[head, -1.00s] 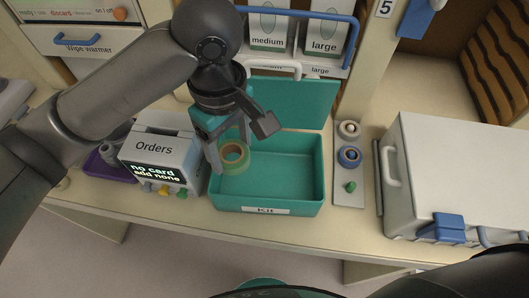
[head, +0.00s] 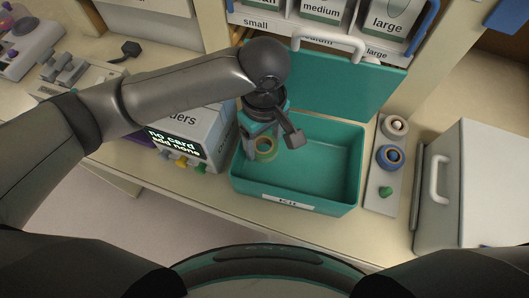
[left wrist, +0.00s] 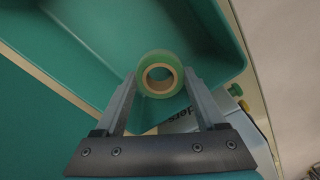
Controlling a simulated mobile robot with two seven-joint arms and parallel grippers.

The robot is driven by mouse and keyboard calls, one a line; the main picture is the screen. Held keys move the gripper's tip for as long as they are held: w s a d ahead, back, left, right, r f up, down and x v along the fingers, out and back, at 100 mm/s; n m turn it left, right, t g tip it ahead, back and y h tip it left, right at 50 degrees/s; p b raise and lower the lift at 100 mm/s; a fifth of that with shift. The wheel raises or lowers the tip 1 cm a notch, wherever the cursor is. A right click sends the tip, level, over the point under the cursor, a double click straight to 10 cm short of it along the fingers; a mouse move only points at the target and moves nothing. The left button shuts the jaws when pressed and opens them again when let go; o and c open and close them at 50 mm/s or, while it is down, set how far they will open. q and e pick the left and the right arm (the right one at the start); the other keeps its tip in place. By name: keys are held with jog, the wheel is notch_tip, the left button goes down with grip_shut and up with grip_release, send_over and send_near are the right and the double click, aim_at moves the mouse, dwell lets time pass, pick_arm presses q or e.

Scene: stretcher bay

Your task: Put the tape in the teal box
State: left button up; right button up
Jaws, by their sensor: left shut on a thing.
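The tape (head: 265,156) is a green and tan roll. My left gripper (head: 268,147) is shut on it and holds it at the left end of the open teal box (head: 351,196), labelled "Kit". In the left wrist view the roll (left wrist: 160,56) sits between the fingertips of the left gripper (left wrist: 160,80), with the teal box (left wrist: 95,75) behind it. I cannot tell how far the roll is above the box floor. The part of the box seen is empty. My right gripper is not in view.
The box's open lid (head: 340,85) stands up behind it. An orders machine (head: 190,130) is close on the left. A grey strip with knobs (head: 388,170) and a pale case (head: 480,190) are on the right. Size-labelled bins (head: 320,12) stand behind.

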aim_at(264, 154)
pick_arm(q)
jog(key=shift+f, duration=0.8)
notch_tip(264, 154, down, 4)
jog(key=shift+r+b, duration=0.2)
jog(key=shift+b, duration=0.3)
jog(key=shift+f, duration=0.2)
jog(key=shift+f, duration=0.1)
jog(key=o, duration=1.3)
jog(key=shift+w, duration=0.1)
notch_tip(264, 154, up, 12)
jog(key=p, duration=0.2)
jog(key=shift+p, duration=0.3)
